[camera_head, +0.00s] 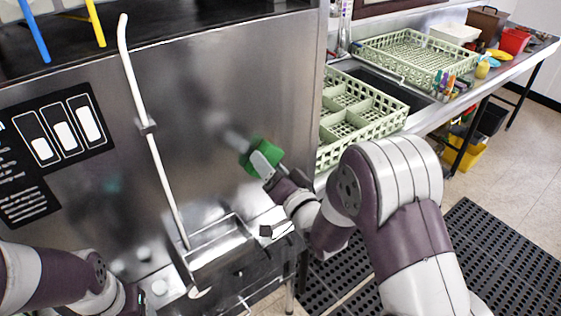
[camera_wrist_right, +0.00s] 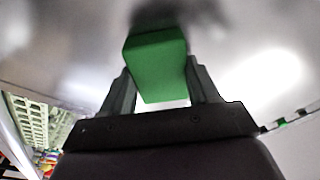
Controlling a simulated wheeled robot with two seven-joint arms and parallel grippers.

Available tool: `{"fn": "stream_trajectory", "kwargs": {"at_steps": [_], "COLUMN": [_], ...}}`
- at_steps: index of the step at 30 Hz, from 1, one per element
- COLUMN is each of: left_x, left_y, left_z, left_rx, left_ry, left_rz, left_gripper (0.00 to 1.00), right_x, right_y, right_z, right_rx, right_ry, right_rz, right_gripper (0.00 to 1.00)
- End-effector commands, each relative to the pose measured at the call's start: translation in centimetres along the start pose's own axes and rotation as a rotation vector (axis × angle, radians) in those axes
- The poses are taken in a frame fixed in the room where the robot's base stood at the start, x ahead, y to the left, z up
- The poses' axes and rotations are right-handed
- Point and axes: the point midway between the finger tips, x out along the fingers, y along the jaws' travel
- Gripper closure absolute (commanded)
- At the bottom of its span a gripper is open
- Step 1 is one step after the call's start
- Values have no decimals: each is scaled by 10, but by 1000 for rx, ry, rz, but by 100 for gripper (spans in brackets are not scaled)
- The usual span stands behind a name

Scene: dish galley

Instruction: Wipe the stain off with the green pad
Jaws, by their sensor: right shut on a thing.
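The green pad (camera_head: 259,150) is a thick block held up against or very close to the steel front panel (camera_head: 215,75) of the machine. My right gripper (camera_head: 266,161) is shut on it. In the right wrist view the green pad (camera_wrist_right: 157,65) sits between the two fingers of the right gripper (camera_wrist_right: 160,80), with the shiny panel just beyond. I cannot tell whether the pad touches the panel. Dark, blurred patches show near the pad, but I cannot tell a stain from reflections. My left gripper (camera_head: 136,299) is low at the bottom left, partly cut off by the frame edge.
A pale bent pipe (camera_head: 149,130) runs down the panel left of the pad. A metal tray-like fixture (camera_head: 215,250) juts out below. Green dish racks (camera_head: 362,133) stand on the counter to the right. Black floor mats (camera_head: 500,250) lie at lower right.

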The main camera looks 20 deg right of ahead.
Motion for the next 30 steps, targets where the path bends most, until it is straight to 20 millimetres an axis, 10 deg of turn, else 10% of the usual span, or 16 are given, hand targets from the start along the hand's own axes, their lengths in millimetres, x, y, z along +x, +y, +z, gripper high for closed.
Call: {"fn": "stream_trajectory", "kwargs": {"at_steps": [13,30], "left_x": [-12,-4], "left_y": [0,0], "left_z": [-1,0], "left_rx": [0,0], "left_ry": [0,0], "left_rz": [0,0], "left_gripper": [33,33], "right_x": [0,2], "right_y": [-21,12], "right_z": [-5,-34], "right_rx": [-1,-1], "right_ry": [0,0], "right_rz": [-2,0], "right_gripper": [73,73]}}
